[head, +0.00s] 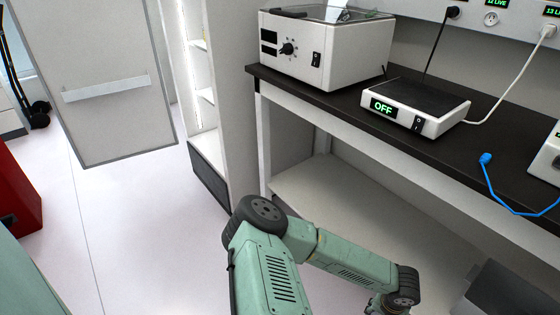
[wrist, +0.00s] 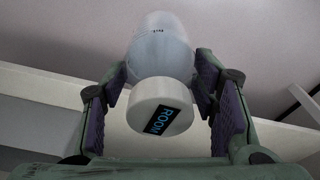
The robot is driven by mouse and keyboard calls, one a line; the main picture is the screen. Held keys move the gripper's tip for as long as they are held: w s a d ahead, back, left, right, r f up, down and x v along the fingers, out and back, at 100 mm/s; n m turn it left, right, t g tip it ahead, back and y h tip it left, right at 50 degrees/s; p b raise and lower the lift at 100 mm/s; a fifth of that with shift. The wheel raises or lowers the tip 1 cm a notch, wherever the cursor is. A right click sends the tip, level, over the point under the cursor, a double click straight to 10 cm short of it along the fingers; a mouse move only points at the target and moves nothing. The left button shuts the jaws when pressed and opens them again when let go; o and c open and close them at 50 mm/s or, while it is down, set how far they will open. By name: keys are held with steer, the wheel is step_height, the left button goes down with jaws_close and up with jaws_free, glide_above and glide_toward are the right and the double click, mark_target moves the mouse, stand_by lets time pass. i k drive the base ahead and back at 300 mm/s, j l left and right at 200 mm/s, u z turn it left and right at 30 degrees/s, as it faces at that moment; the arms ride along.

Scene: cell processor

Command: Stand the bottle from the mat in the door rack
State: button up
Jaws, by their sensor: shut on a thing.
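My gripper (wrist: 162,84) shows in the wrist view, with its purple-padded fingers shut on the bottle (wrist: 162,48). The bottle is pale and translucent, with a white cap (wrist: 155,118) that faces the camera and bears a dark label reading "ROOM". The door rack (head: 106,89) is a pale ledge across the inner face of the open cabinet door (head: 100,45) at the upper left. My gripper is well away from it. No mat can be made out.
The white cabinet (head: 225,90) stands open, with shelves inside. A dark bench (head: 345,102) on the right holds a white bath unit (head: 320,50), a flat device (head: 415,105) reading "OFF" and a blue cable (head: 500,190). A red unit (head: 15,195) is at the left. Floor between is clear.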

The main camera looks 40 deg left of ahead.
mark_target(103, 90)
steer(key=j+u, duration=0.15)
steer(key=u, duration=0.25)
steer(key=i+j+u, duration=0.1)
steer(key=u, duration=0.35)
steer(key=i+u, duration=0.15)
steer(key=u, duration=0.25)
steer(key=i+j+u, duration=0.15)
steer(key=i+u, duration=0.75)
steer(key=i+l+u, duration=0.1)
steer(key=i, duration=0.3)
steer(key=i+l+u, duration=0.1)
steer(key=i, duration=0.25)
steer(key=i+l+u, duration=0.1)
steer(key=i+l, duration=0.2)
steer(key=i, duration=0.1)
